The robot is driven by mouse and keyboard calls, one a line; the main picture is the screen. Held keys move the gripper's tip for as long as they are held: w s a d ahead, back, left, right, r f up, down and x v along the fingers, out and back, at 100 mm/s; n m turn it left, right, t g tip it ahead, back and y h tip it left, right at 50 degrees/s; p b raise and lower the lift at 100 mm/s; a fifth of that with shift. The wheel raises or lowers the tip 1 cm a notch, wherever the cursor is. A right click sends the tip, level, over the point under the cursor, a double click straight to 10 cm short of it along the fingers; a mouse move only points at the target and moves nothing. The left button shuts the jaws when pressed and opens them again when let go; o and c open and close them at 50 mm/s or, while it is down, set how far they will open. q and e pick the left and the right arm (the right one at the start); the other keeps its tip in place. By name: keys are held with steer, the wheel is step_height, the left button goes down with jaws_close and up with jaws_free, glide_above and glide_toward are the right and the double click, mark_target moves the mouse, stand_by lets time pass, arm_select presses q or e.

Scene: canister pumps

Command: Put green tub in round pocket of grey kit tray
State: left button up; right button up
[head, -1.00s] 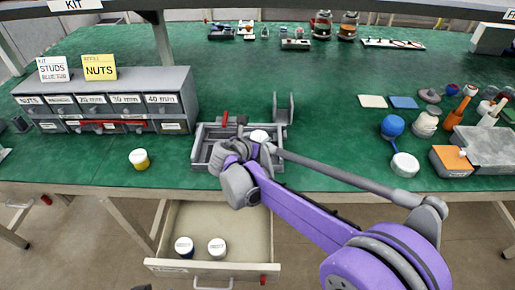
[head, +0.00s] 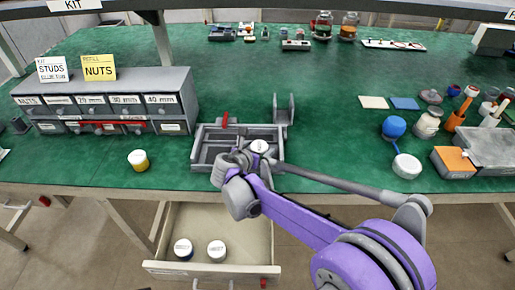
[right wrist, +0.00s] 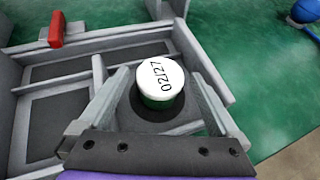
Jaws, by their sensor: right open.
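The green tub (right wrist: 160,85) has a white lid marked 02/27 and stands upright in the right part of the grey kit tray (right wrist: 100,42). It is inside the dark round pocket (right wrist: 141,121), with dark floor visible around it. In the head view only its white lid (head: 260,146) shows clearly beside my gripper. My right gripper (right wrist: 159,76) is open, with one finger on each side of the tub; a gap seems to show on both sides, though contact low down cannot be told. The tray (head: 205,131) lies near the bench's front edge. My left gripper is not in view.
A drawer cabinet (head: 183,88) stands left of the tray, with a yellow-and-white tub (head: 139,160) before it. A grey bracket (head: 284,110) stands behind the tray. An open drawer (head: 213,270) below holds two white-lidded tubs.

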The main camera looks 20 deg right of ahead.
steer(key=shift+s+a+r, duration=0.1)
steer(key=shift+s+r, duration=0.05)
steer(key=shift+r, duration=0.1)
steer(key=p+v, duration=0.2)
steer(key=v, duration=1)
steer(key=s+d+f+m+g+y, duration=0.2)
steer(key=s+d+f+m, duration=0.1)
steer(key=s+d+m, duration=0.3)
steer(key=s+d+f+m+g+y, duration=0.1)
steer(key=s+d+f+m+g, duration=0.15)
steer(key=s+m, duration=0.55)
steer(key=s+f+m+y, duration=0.4)
steer(key=s+f+m, duration=0.1)
steer(key=s+m, duration=0.8)
steer(key=shift+m, duration=0.8)
